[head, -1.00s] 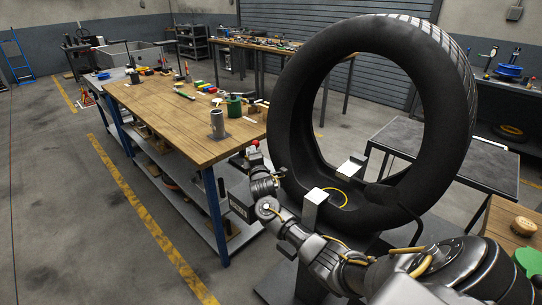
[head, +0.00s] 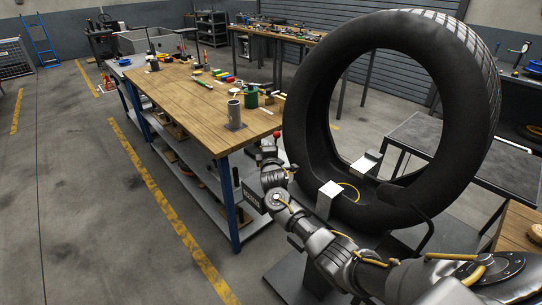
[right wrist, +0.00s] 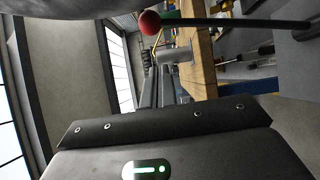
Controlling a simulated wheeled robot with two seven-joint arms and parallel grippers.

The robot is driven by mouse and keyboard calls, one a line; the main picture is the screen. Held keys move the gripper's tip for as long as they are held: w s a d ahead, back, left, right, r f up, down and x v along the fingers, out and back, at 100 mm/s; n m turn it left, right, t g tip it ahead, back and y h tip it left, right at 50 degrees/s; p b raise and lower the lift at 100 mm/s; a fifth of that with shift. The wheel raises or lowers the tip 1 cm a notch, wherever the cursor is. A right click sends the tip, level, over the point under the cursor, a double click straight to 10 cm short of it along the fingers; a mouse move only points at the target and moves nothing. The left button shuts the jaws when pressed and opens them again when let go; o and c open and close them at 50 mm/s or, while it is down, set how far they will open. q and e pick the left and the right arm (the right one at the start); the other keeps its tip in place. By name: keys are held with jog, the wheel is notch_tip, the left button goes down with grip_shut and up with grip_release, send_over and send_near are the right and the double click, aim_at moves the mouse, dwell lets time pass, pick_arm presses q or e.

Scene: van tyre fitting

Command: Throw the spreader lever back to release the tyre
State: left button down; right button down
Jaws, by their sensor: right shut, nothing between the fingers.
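A large black tyre (head: 462,130) stands upright on the dark spreader stand. The spreader's pale-topped arms (head: 331,190) sit at and inside its lower rim. The spreader lever's red ball knob (head: 277,134) shows left of the tyre; in the right wrist view the red knob (right wrist: 150,22) sits on a dark rod running right. My right gripper (head: 272,166) is shut and empty, just below the knob in the head view. I cannot tell whether it touches the lever. My left gripper is out of view.
A wooden workbench (head: 190,100) with a grey metal cylinder (head: 234,114) and a green mug (head: 251,96) stands left of the tyre. A dark table (head: 465,150) is behind right. The floor at left is clear.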

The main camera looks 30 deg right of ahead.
jog(key=v, duration=1)
jog(key=shift+b, duration=0.45)
